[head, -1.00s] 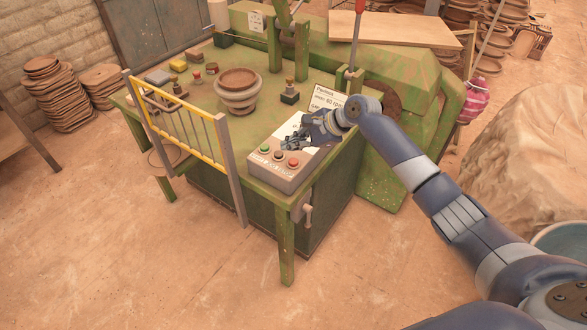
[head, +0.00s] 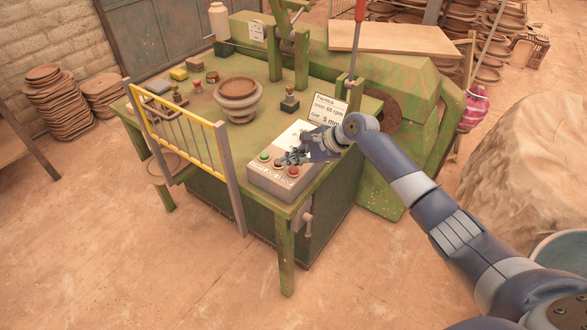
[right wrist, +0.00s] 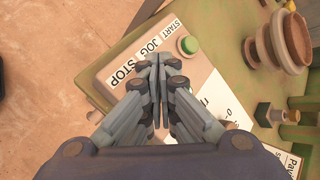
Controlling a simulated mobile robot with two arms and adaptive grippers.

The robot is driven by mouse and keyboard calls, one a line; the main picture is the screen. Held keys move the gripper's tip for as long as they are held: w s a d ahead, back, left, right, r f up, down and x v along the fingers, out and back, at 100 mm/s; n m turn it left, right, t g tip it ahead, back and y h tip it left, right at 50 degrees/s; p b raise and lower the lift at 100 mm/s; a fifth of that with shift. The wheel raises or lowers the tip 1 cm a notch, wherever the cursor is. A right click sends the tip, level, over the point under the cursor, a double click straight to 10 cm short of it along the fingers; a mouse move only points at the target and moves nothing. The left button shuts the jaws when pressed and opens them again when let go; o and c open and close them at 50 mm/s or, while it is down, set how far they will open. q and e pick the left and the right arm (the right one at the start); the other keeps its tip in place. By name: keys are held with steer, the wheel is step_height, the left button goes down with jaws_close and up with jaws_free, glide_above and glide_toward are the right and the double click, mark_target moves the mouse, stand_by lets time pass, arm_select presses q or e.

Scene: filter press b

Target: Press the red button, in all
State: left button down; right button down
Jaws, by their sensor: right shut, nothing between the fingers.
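The grey control box (head: 270,180) sits on the front right corner of the green table. Its red button (head: 293,171) is at the right end of the row, and its green button (head: 264,157) is at the left end. My right gripper (head: 283,160) is shut and empty, with its tips close above the middle of the row. In the right wrist view, the shut fingers (right wrist: 156,62) point across the panel, beside the START, JOG and STOP labels. The green button (right wrist: 187,45) shows there, while the red button is hidden behind the gripper. I cannot tell whether the tips touch anything. My left gripper is not in view.
A yellow guard rail (head: 180,110) stands at the table's left front. A clay bowl (head: 238,97) stands behind the box. A sign (head: 328,110) and a red-handled lever (head: 358,30) rise at the back right. The floor in front is clear.

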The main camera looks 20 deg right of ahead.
mark_target(293, 171)
stand_by(0.8)
steer(key=shift+f, duration=0.95)
stand_by(0.5)
steer(key=shift+r+p, duration=0.1)
steer(key=shift+p, duration=0.2)
steer(key=shift+r+p, duration=0.85)
steer(key=shift+p, duration=0.2)
step_height(293, 171, up, 5)
steer(key=p, duration=0.6)
steer(key=shift+r, duration=0.1)
